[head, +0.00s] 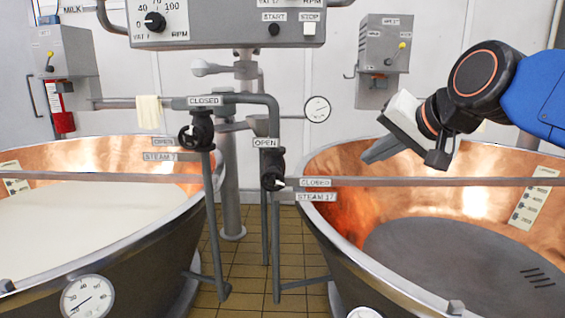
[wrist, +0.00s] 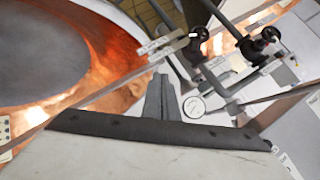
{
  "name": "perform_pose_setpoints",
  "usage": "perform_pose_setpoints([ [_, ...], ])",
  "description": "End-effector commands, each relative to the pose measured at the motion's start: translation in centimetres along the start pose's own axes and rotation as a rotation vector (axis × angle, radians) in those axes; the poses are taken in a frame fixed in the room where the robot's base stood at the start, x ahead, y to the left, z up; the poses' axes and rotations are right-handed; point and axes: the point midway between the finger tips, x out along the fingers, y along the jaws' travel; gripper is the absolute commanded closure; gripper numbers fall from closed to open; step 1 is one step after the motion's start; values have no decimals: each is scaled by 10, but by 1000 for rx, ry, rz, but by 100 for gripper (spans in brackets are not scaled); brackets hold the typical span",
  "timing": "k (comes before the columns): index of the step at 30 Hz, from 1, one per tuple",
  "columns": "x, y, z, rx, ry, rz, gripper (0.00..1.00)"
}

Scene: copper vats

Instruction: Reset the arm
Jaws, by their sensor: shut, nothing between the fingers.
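My gripper (head: 376,154) is at the right in the head view, on my blue arm, above the left rim of the right copper vat (head: 345,255). Its grey fingers are closed together with nothing between them and point down to the left. In the wrist view the shut fingers (wrist: 157,98) show at the centre. The copper vat (wrist: 90,45) lies to their left in that view, with a dark grey disc-like bottom or surface. My gripper appears apart from the vat and the pipes.
A left vat (head: 150,235) holds white liquid. Between the vats stand steam pipes with a left valve (head: 197,132) and a right valve (head: 272,170). A grey rail (head: 430,182) crosses the right vat. A control box (head: 225,22) hangs above. Tiled floor (head: 250,260) shows between the vats.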

Motion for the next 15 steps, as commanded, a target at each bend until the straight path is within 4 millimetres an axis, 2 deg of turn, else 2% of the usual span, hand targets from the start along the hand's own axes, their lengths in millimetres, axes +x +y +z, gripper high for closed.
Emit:
perform_pose_setpoints([
  [1, 5, 26, 18, -37, -18, 44, 100],
  [6, 17, 111, 78, -185, -104, 186, 100],
  [12, 22, 206, 153, -348, -231, 327, 100],
  [15, 21, 244, 185, -413, -293, 378, 100],
])
